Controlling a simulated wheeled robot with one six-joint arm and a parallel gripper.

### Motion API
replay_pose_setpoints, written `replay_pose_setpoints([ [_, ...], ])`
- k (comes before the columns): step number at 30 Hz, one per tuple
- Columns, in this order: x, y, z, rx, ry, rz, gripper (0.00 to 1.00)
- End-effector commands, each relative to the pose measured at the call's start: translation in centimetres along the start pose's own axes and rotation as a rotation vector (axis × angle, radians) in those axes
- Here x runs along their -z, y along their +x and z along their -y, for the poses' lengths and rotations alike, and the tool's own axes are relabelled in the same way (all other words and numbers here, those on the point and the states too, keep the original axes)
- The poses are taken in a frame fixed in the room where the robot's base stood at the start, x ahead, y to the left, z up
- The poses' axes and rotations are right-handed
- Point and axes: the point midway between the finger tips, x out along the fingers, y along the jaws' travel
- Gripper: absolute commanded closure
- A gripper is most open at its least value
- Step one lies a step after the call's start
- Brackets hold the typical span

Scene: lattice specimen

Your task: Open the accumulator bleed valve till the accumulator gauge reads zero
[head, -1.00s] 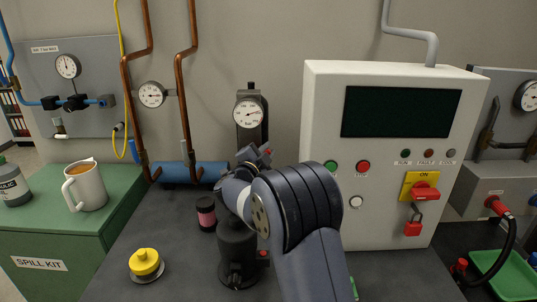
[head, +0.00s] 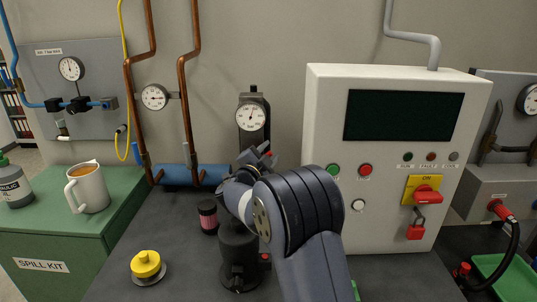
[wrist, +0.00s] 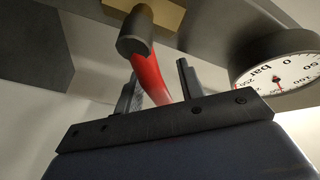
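A red lever (wrist: 151,76) hangs from a dark round hub (wrist: 135,33), apparently the bleed valve handle. My gripper (wrist: 160,88) has its fingers on either side of this lever, with a gap at the right finger. My gripper (head: 262,157) is below the gauge in the head view.
A white control cabinet (head: 391,105) stands close to the right of my arm. A blue cylinder (head: 177,175) with copper pipes is behind left. A yellow-topped part (head: 145,264) and a dark pink-banded jar (head: 208,216) stand on the bench at left.

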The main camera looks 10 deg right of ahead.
Motion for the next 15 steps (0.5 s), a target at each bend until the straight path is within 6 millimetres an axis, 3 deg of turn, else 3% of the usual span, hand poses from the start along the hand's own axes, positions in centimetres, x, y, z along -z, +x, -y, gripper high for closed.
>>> replay_pose_setpoints([
  [8,-0.1,-1.0,0.0,0.002,0.001,0.001,0.63],
  [15,-0.2,-5.6,-0.1,0.003,0.000,0.004,0.63],
])
